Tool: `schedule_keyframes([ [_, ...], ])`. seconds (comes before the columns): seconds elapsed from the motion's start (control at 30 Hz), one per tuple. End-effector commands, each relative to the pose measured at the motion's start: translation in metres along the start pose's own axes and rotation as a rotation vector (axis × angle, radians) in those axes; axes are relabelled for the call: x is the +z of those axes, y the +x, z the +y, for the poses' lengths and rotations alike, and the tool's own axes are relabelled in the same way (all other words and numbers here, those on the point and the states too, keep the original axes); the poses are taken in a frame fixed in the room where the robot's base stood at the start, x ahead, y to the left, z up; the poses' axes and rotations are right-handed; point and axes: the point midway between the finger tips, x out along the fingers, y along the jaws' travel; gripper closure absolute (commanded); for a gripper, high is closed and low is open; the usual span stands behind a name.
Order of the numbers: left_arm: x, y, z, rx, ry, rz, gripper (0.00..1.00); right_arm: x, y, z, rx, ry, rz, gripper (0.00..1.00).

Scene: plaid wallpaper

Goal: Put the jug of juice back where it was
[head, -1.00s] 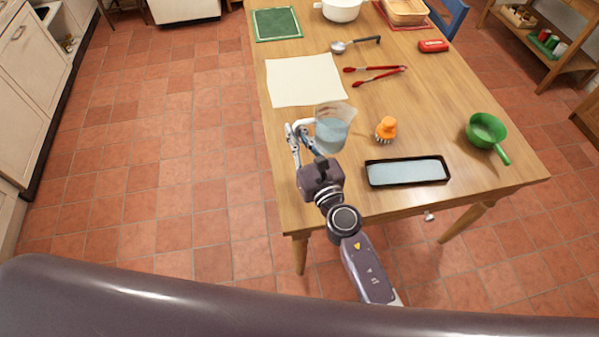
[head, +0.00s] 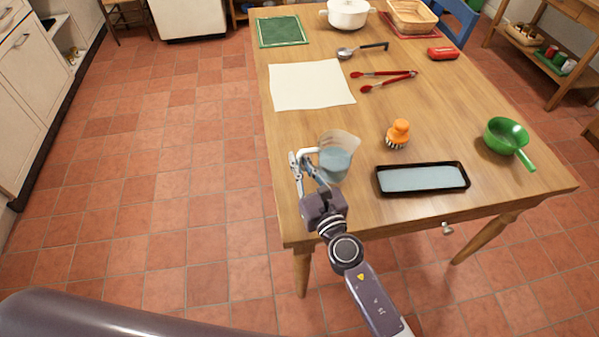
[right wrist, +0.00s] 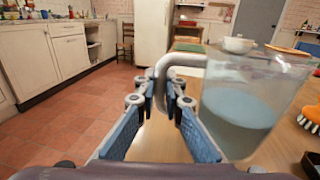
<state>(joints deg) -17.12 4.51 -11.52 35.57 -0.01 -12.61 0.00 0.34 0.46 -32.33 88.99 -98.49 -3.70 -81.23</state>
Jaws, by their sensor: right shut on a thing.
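The jug (head: 336,160) is a clear, wide-mouthed pitcher with pale blue liquid in its lower part. It is at the near left part of the wooden table (head: 420,110). My right gripper (head: 305,160) is at the jug's left side, shut on its handle. In the right wrist view the grey handle (right wrist: 178,60) runs down between the blue-padded fingers (right wrist: 155,105), and the jug body (right wrist: 240,115) stands to the right. I cannot tell whether the jug's base touches the table. My left gripper is not in view.
An orange brush (head: 398,133) and a black-rimmed tray (head: 425,191) are right of the jug. A white cloth (head: 308,86) lies behind it, with red tongs (head: 388,80) beside the cloth. Bare wood lies around the jug.

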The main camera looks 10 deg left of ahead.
Motion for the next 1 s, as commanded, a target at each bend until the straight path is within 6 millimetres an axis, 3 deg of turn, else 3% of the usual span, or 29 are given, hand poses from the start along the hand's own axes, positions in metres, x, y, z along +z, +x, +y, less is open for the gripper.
schedule_keyframes([
  [0.03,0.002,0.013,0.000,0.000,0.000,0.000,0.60,-0.013,0.001,0.000,0.000,-0.003,-0.002,1.00],
  [0.2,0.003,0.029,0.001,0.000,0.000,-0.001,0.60,-0.031,0.000,0.000,0.001,-0.003,-0.001,1.00],
  [0.6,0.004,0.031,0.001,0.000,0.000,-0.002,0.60,-0.033,0.000,0.000,0.000,-0.002,-0.002,1.00],
  [0.63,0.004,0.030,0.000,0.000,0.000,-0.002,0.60,-0.033,0.000,0.000,0.000,0.000,0.001,0.89],
  [0.77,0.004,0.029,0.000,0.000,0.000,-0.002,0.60,-0.033,0.000,0.000,0.000,0.000,0.001,0.75],
  [1.0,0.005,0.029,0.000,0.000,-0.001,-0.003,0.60,-0.033,0.000,0.000,0.000,0.000,0.001,0.74],
])
